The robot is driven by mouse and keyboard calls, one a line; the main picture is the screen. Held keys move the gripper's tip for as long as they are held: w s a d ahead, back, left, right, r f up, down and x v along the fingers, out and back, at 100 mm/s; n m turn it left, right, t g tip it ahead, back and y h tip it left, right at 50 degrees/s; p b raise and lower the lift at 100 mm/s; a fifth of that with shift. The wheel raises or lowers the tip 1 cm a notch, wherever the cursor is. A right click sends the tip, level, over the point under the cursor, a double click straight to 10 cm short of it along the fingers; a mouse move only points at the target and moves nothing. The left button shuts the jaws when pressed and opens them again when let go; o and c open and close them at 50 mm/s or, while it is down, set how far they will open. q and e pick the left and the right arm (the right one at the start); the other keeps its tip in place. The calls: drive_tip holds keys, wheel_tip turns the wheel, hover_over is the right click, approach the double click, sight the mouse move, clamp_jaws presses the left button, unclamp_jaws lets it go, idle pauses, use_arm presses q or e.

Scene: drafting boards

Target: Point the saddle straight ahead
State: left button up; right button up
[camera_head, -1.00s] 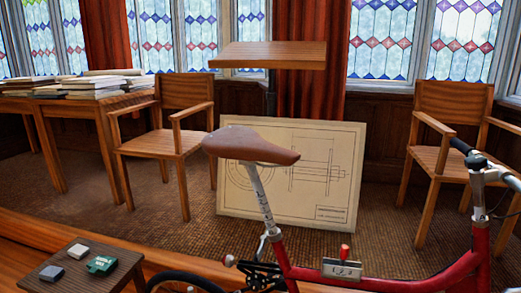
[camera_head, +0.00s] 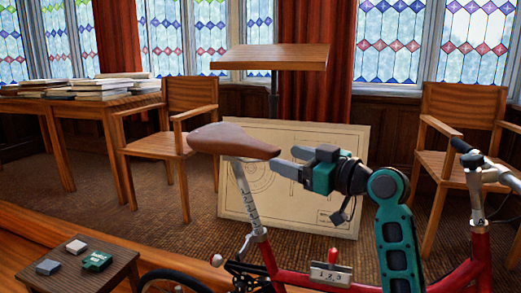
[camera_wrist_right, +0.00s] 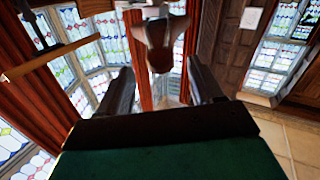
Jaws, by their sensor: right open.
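The brown saddle (camera_head: 228,140) sits on a pale seat post (camera_head: 245,195) above the red bicycle frame (camera_head: 300,278). In the head view its narrow nose points right, toward the handlebar (camera_head: 470,160); I cannot tell exactly how it lines up with the frame. My right gripper (camera_head: 285,161) is open just right of the nose, with its fingers toward it. In the right wrist view the saddle (camera_wrist_right: 158,48) shows ahead, between and beyond the open fingertips (camera_wrist_right: 157,70), with nothing held. My left gripper is out of view.
A small red-topped lever with a numbered plate (camera_head: 331,272) is on the frame, below my right arm. A low table (camera_head: 105,275) with small boxes stands at lower left. A drawing board (camera_head: 235,205), chairs and a desk stand behind.

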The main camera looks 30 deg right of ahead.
sight(261, 151)
drive_tip(key=p+x, duration=0.1)
drive_tip(key=x, duration=0.8)
drive_tip(key=shift+c, duration=0.5)
clamp_jaws()
